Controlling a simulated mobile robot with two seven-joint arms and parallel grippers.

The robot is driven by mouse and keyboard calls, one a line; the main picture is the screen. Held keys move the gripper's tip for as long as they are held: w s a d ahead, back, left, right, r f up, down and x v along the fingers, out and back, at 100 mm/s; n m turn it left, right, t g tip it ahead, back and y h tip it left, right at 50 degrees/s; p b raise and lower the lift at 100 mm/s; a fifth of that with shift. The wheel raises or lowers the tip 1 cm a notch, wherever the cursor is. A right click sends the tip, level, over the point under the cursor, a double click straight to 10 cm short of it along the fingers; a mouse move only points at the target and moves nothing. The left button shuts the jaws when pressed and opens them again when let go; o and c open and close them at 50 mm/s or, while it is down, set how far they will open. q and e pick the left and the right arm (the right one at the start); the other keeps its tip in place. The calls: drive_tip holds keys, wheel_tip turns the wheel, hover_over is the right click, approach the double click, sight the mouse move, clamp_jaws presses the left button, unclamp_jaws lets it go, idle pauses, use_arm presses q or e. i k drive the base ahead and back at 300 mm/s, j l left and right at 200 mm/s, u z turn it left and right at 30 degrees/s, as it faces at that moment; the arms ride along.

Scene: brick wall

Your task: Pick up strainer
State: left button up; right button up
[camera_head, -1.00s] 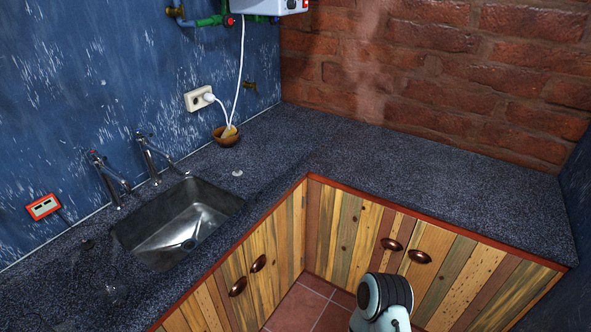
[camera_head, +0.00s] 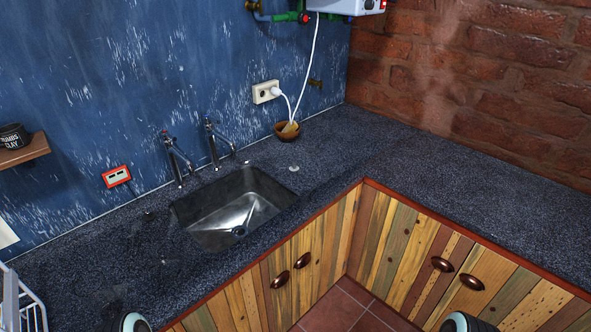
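No strainer can be told for sure. A small pale round piece (camera_head: 293,168), too small to identify, lies on the dark counter (camera_head: 420,165) to the right of the sink (camera_head: 215,207). The steel sink is set into the counter and looks empty, with a round drain (camera_head: 239,231) at its bottom. A brown bowl (camera_head: 287,133) with something pale in it stands by the wall. Only rounded parts of my arms show at the bottom edge. Neither of my grippers is in view.
Two taps (camera_head: 180,160) rise behind the sink. A white cable hangs from a wall box (camera_head: 345,5) to the socket (camera_head: 266,91). A white wire rack (camera_head: 28,305) stands at the lower left. A shelf (camera_head: 22,151) holds a dark tin. The right counter is clear.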

sight(294, 169)
drive_tip(key=i+l, duration=0.1)
drive_tip(key=l, duration=0.25)
drive_tip(key=i+l, duration=0.15)
drive_tip(key=l, duration=0.15)
drive_tip(key=i+l+z, duration=0.1)
drive_tip(key=l, duration=0.25)
drive_tip(key=i+l, duration=0.15)
drive_tip(key=l, duration=0.15)
